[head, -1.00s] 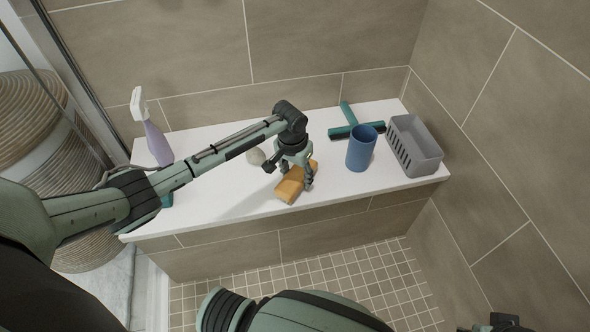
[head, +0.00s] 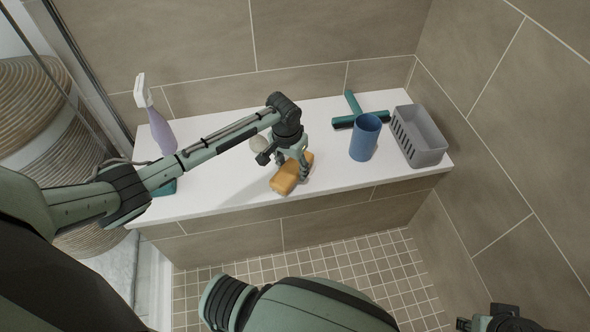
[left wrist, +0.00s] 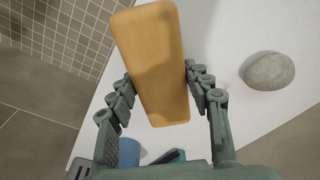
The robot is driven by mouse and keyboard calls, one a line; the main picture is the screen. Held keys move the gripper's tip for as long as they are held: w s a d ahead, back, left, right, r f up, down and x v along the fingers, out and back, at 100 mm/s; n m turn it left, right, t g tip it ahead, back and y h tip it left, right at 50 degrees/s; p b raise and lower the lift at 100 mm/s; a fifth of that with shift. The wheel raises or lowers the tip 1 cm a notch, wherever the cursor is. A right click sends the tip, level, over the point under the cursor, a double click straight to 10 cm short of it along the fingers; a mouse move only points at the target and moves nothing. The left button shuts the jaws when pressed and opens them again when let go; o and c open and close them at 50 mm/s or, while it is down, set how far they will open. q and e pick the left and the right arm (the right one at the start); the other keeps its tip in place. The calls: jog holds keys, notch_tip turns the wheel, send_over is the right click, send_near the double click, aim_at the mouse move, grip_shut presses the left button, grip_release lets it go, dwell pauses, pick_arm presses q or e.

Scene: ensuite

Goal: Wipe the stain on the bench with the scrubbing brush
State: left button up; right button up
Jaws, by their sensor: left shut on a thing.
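The scrubbing brush, an orange-brown block (head: 286,178), is at the front middle of the white bench (head: 225,185). My left gripper (head: 288,166) reaches down from above and is shut on it. In the left wrist view the brush (left wrist: 158,65) sits lengthwise between the two fingers (left wrist: 160,85). I cannot tell whether its underside touches the bench. A faint pinkish mark (left wrist: 224,86) beside one finger may be the stain; the head view shows no clear stain. A dark part of my right arm (head: 495,322) shows at the bottom right edge; its fingers are not clear.
A rounded grey stone (head: 258,143) lies just behind the gripper. A purple spray bottle (head: 160,130) stands at the left end, by a teal item (head: 165,187) partly behind my arm.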

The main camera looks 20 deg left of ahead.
pick_arm(q)
jog(key=shift+w+a, duration=0.65)
jog(key=shift+w, duration=0.35)
jog(key=shift+w+a+f+b, duration=0.1)
jog(key=shift+w+a+b, duration=0.25)
jog(key=shift+w+a, duration=0.35)
jog(key=shift+w+a+f+b, duration=0.1)
jog(key=shift+w+a+b, duration=0.3)
jog(key=shift+w, duration=0.45)
jog(key=shift+w+a+r+b, duration=0.1)
jog(key=shift+w+a+b, duration=0.2)
jog(key=shift+w+a, duration=0.3)
jog(key=shift+w+a+r+b, duration=0.1)
jog(key=shift+w+a+b, duration=0.25)
jog(key=shift+w, duration=0.45)
jog(key=shift+w+a+f+b, duration=0.1)
jog(key=shift+w+a+b, duration=0.35)
jog(key=shift+w, duration=0.2)
jog(key=shift+w+a+b, duration=0.3)
jog(key=shift+w+b, duration=0.2)
jog(key=shift+w, duration=0.1)
jog(key=shift+w+a, duration=0.25)
jog(key=shift+w, duration=0.05)
jog(key=shift+r, duration=0.2)
